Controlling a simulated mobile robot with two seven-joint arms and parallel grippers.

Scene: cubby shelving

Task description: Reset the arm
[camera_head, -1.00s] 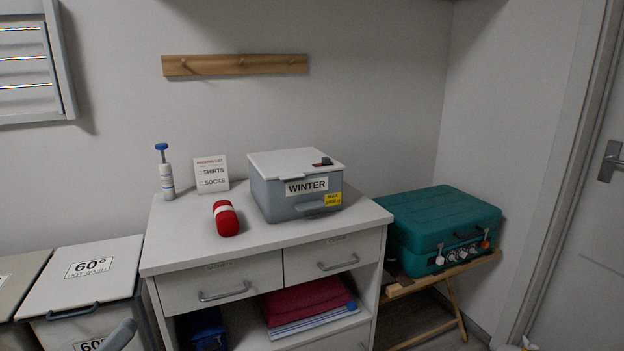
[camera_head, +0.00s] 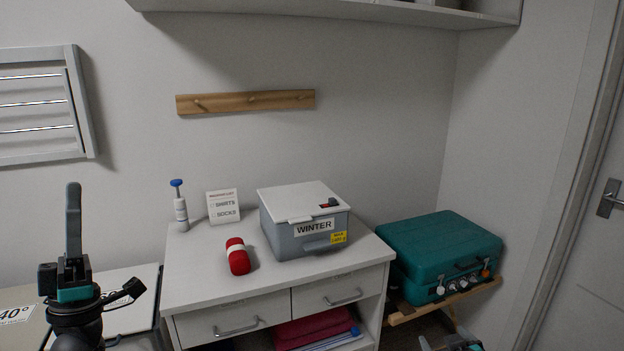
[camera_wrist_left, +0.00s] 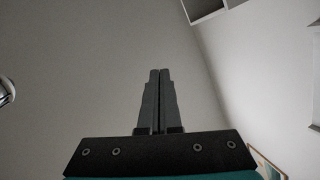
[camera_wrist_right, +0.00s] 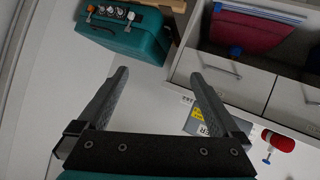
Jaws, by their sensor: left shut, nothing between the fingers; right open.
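My left gripper (camera_head: 73,215) stands upright at the left of the head view, in front of the white hamper. Its fingers are together and empty, and the left wrist view shows them closed (camera_wrist_left: 158,90) against bare wall and ceiling. My right gripper barely shows at the bottom right edge of the head view (camera_head: 455,342). Neither gripper touches anything.
The white dresser (camera_head: 230,289) carries a grey WINTER box (camera_head: 290,237), a red roll (camera_head: 238,258), a pump bottle (camera_head: 181,212) and a list card (camera_head: 223,206). A teal suitcase (camera_head: 430,245) sits on a wooden stand at right. A shelf (camera_head: 330,10) overhangs the wall above.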

